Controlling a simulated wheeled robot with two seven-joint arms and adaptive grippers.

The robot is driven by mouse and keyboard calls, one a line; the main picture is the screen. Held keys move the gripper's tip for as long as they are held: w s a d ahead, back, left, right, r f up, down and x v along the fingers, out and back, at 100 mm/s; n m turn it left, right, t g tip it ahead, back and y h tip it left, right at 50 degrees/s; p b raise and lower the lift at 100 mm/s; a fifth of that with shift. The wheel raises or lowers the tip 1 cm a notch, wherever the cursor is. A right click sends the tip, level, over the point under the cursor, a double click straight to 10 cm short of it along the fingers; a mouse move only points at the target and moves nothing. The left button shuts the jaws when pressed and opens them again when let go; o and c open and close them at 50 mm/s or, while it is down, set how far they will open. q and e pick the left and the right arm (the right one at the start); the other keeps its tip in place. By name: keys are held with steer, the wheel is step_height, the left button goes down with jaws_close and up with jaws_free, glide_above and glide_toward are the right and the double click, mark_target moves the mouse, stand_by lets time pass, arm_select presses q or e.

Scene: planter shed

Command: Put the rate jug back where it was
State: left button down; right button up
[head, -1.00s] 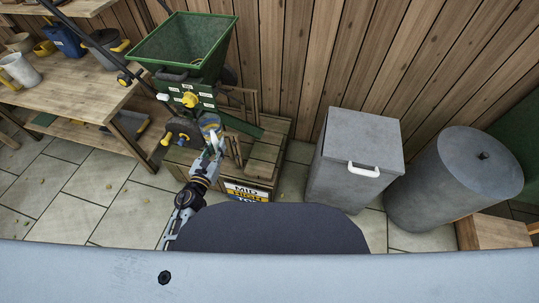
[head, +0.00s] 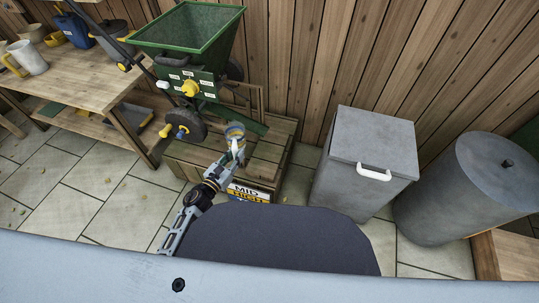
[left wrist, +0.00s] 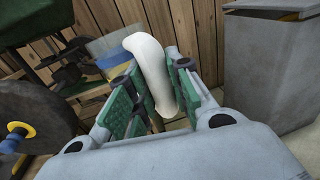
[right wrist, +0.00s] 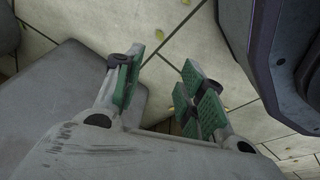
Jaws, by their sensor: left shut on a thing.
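The rate jug (head: 235,131) is banded in blue and yellow, with a white handle. My left gripper (head: 235,155) is shut on this handle. In the left wrist view the white handle (left wrist: 150,65) passes between the green pads of the left gripper (left wrist: 155,105), and the jug's body (left wrist: 112,62) is partly hidden behind it. In the head view the jug is over the slatted wooden crate (head: 268,165); I cannot tell if it touches it. My right gripper (right wrist: 158,90) is open and empty above the paving in the right wrist view.
A green hopper machine (head: 188,85) with a yellow knob and black wheels stands left of the jug. A workbench (head: 75,80) at left bears pale jugs (head: 28,57) and a blue can (head: 72,30). A grey bin (head: 365,160) and a round grey drum (head: 465,190) stand right.

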steer(key=w+a+r+t+y+b, duration=0.2)
steer(key=w+a+r+b, duration=0.35)
steer(key=b, duration=0.85)
arm_select(q)
steer(key=d+f+m+g+h+b, duration=0.1)
steer(key=d+f+m+h+b, duration=0.1)
steer(key=f, duration=0.9)
steer(key=d+f+m+g+h+b, duration=0.2)
steer(key=f+m+h, duration=0.1)
steer(key=f, duration=0.8)
steer(key=shift+s+f+g+h, duration=0.3)
steer(key=shift+s+f+h, duration=0.05)
steer(key=shift+h, duration=0.35)
arm_select(e)
steer(key=s+a+t+y, duration=0.2)
steer(key=a+y, duration=0.1)
steer(key=a, duration=0.4)
steer(key=shift+a+r+m+t, duration=0.2)
steer(key=shift+a+m+t, duration=0.05)
steer(key=shift+m+t, duration=0.05)
